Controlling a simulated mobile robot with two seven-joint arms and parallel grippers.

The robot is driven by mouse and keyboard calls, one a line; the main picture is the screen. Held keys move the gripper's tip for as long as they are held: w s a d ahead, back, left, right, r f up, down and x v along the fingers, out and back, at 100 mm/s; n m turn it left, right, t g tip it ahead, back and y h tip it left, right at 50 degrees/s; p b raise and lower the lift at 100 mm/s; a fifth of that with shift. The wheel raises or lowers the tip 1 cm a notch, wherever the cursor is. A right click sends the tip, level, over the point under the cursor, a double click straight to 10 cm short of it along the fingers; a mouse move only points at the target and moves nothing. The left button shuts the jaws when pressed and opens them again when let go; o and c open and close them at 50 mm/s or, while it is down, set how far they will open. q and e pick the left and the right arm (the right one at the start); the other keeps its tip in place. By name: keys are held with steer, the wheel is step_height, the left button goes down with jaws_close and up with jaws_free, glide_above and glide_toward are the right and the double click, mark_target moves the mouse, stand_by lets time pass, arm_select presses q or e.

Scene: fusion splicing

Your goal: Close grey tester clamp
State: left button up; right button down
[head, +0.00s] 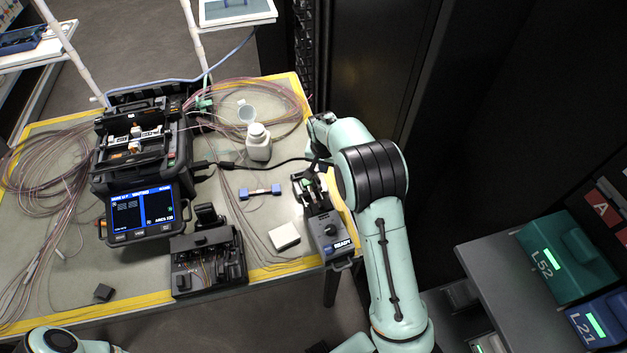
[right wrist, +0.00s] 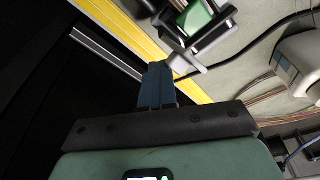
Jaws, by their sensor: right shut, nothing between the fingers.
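The grey tester (head: 329,232) lies at the right edge of the table, with its READY screen toward the front. Its clamp (head: 310,188) is at the far end, with dark plates and a green part; the clamp also shows at the top of the right wrist view (right wrist: 203,20). A dark plate appears to stand raised there, but I cannot tell exactly how far. My right gripper (right wrist: 156,72) is shut and empty. Its fingertips are near the clamp; contact is unclear. In the head view my right wrist partly hides the fingers. My left gripper is out of view.
A white bottle (head: 258,147) stands left of the clamp, with a black cable between. A blue-ended holder (head: 260,192) and a white block (head: 284,237) lie left of the tester. The black splicer (head: 143,165) stands farther left. Yellow tape marks the table edge.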

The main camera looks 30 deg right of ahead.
steer(key=shift+s+a+f, duration=0.15)
steer(key=shift+a+f, duration=0.4)
steer(key=shift+a, duration=0.15)
steer(key=shift+w, duration=0.2)
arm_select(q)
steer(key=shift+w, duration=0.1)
arm_select(e)
steer(key=shift+d+r, duration=0.2)
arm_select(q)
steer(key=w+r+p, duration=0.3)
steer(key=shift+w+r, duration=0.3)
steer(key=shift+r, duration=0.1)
arm_select(e)
step_height(320, 180, up, 7)
steer(key=d, duration=0.1)
steer(key=shift+d, duration=0.15)
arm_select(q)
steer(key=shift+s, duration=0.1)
arm_select(e)
steer(key=shift+s, duration=0.2)
